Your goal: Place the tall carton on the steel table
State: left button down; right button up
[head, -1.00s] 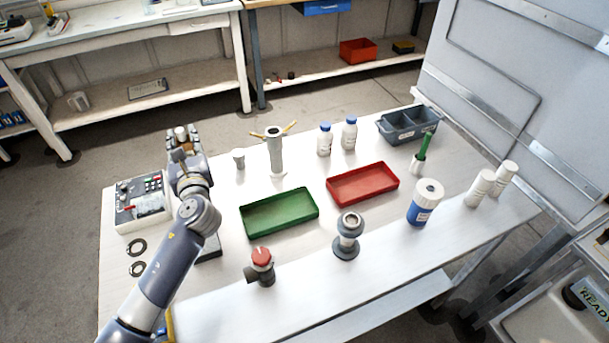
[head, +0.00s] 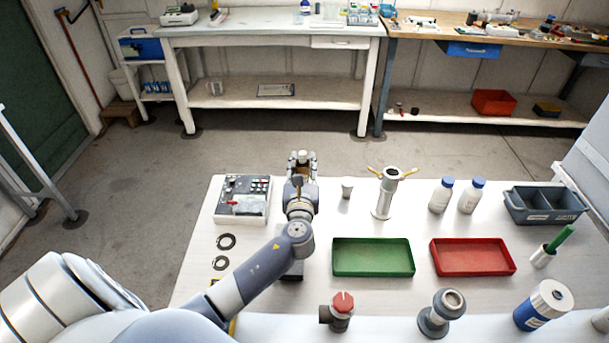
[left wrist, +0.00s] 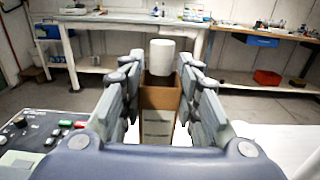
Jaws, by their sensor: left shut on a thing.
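My left gripper (head: 302,160) is shut on the tall carton, above the far edge of the near white table. In the left wrist view the carton (left wrist: 158,100) is brown, narrow and upright between the fingers, with a pale label on its face. A white cylindrical piece (left wrist: 162,57) shows at its top; I cannot tell whether it sits in the carton or behind it. In the head view the gripper mostly hides the carton. A back table with a pale grey top (head: 270,30), perhaps the steel table, stands across the floor. My right gripper is not in view.
The near table (head: 300,322) holds a control box (head: 243,199), a green tray (head: 373,272), a red tray (head: 472,272), a small cup (head: 347,188) and a grey stand (head: 385,195). Open floor (head: 270,150) separates the tables. A wooden bench (head: 450,35) adjoins the back table.

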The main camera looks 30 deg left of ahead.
pick_arm(q)
jog(key=shift+f, duration=1.45)
jog(key=c, duration=1.2)
grip_release()
jog(key=shift+f, duration=0.1)
jog(key=shift+s+d, duration=0.1)
jog(key=shift+s, duration=0.05)
jog(key=b+v, duration=0.2)
jog(key=v, duration=0.8)
jog(key=shift+s+d, duration=0.1)
jog(key=shift+s, duration=0.15)
jog(key=shift+s+d, duration=0.35)
jog(key=shift+s, duration=0.2)
